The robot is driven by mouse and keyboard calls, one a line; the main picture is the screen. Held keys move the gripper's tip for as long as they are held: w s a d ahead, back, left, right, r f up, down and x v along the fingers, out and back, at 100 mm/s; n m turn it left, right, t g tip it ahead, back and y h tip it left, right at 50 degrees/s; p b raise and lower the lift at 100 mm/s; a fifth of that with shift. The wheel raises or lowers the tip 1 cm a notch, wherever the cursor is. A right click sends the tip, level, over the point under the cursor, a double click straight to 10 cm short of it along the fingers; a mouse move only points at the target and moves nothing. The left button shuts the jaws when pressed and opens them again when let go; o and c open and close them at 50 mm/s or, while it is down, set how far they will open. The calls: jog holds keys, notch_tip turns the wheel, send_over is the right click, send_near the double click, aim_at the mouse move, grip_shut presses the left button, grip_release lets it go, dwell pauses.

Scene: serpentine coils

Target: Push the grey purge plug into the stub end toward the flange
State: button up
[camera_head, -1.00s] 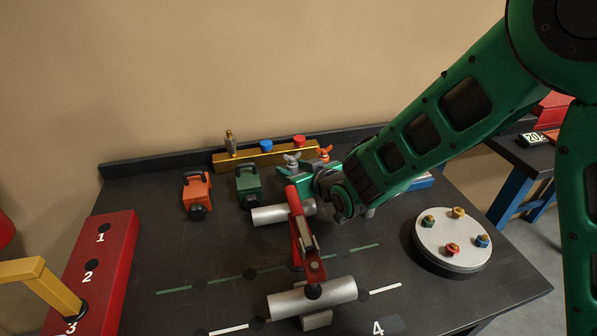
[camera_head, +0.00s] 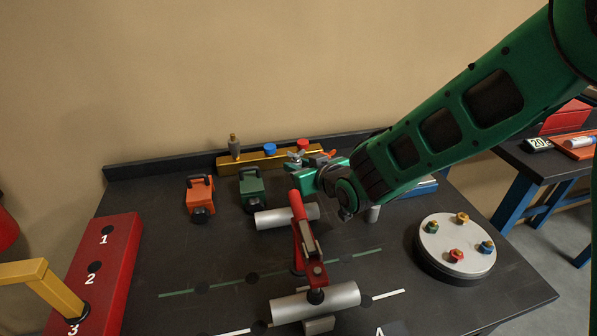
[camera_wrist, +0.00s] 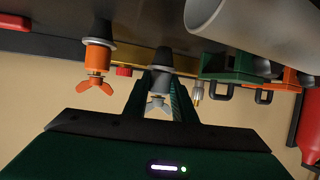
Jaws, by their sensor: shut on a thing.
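The grey purge plug (camera_wrist: 160,100) has a wing-shaped end. It sits between the two fingers of my gripper (camera_wrist: 160,85) in the wrist view, and the gripper is shut on it. In the head view, the plug's grey wings (camera_head: 296,157) show at my green gripper (camera_head: 302,170), above the back of the table. A silver tube (camera_wrist: 255,30) is large at the upper right of the wrist view, apart from the fingers. In the head view, a silver tube (camera_head: 287,216) lies in front of the gripper. I cannot tell which part is the stub end or flange.
An orange winged plug (camera_wrist: 97,60) stands beside the grey one. A yellow rail (camera_head: 250,160) runs behind. Orange (camera_head: 200,195) and green (camera_head: 251,190) boxes stand left. A red clamp (camera_head: 305,235) rises in front, and a round plate (camera_head: 456,250) is at the right.

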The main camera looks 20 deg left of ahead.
jog(key=shift+r, duration=3.45)
jog(key=shift+w+d, duration=0.1)
